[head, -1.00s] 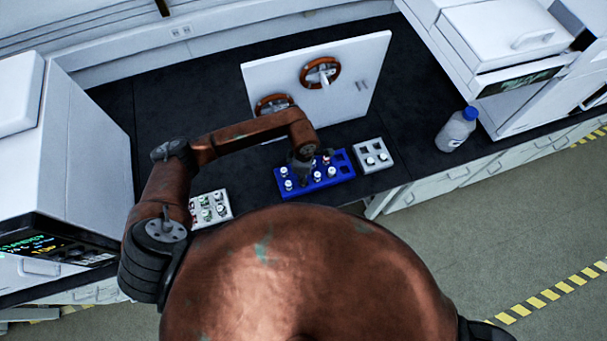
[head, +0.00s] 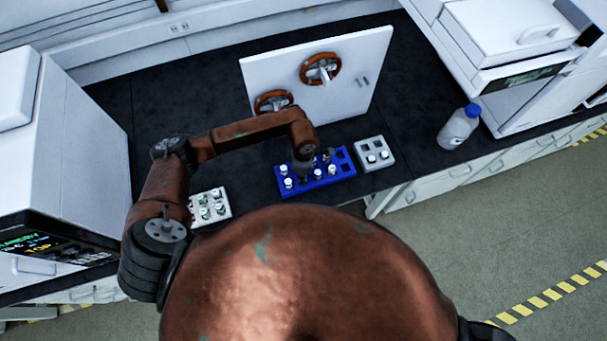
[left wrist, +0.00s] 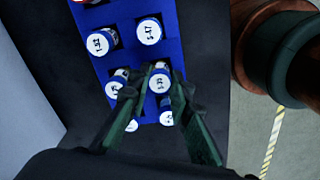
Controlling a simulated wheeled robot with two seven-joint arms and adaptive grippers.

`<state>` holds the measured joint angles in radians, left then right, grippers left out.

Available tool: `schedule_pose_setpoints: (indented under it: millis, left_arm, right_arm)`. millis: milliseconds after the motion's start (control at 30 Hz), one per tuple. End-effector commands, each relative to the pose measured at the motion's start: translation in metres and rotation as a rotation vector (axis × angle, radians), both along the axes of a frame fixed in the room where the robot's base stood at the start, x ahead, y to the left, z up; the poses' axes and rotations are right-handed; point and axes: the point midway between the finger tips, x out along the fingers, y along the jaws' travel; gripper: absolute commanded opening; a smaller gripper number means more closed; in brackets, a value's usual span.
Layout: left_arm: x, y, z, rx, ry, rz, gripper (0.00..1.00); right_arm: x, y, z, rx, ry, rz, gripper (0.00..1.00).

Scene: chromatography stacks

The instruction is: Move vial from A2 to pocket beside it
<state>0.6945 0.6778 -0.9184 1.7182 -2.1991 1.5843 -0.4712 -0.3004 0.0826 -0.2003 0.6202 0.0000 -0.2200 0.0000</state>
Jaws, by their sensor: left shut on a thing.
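The blue rack (head: 345,160) stands on the dark bench and holds several white-capped vials; a red-capped one (head: 326,158) is partly hidden by my arm. My left gripper (head: 304,172) is low over the rack's middle. In the left wrist view, its fingers (left wrist: 154,88) are shut around a vial with a white, numbered cap (left wrist: 160,83). The rack (left wrist: 125,20) lies below it there. White-capped vials stand close by, one (left wrist: 149,31) above and one (left wrist: 116,88) to the left. The pocket labels and the held vial's lower end are hidden. My right gripper is out of view.
A grey rack (head: 362,147) with two vials stands right of the blue rack, and a pale rack (head: 224,194) with several vials left. Behind is a white panel (head: 350,75) with brown handwheels. A blue-capped bottle (head: 457,130) stands at right.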

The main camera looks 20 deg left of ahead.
Motion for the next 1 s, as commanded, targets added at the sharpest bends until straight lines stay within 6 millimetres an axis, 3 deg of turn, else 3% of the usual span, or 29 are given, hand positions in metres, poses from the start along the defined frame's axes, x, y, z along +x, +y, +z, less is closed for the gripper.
schedule_pose_setpoints:
  millis: [167, 200, 500, 667, 900, 1000]
  left_arm:
    - [0.0001, -0.0001, 0.0004, 0.000, 0.000, 0.000, 0.02]
    - [0.0001, 0.0000, 0.0004, 0.000, 0.000, 0.000, 0.19]
    - [0.0000, 0.0000, 0.0002, 0.000, 0.000, 0.000, 0.39]
    - [-0.0001, 0.0001, 0.0002, 0.000, 0.000, 0.000, 0.39]
    - [-0.0002, 0.0001, 0.0001, 0.000, 0.000, 0.000, 0.54]
    - [-0.0001, 0.0001, 0.0001, 0.000, 0.000, 0.000, 0.54]
  right_arm:
    - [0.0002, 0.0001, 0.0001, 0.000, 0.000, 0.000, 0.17]
    - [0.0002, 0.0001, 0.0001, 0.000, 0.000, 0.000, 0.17]
    - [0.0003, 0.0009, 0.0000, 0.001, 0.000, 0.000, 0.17]
    - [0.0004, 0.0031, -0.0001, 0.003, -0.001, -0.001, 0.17]
    - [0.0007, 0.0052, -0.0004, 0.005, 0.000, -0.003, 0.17]
    - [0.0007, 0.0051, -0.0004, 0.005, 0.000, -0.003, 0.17]
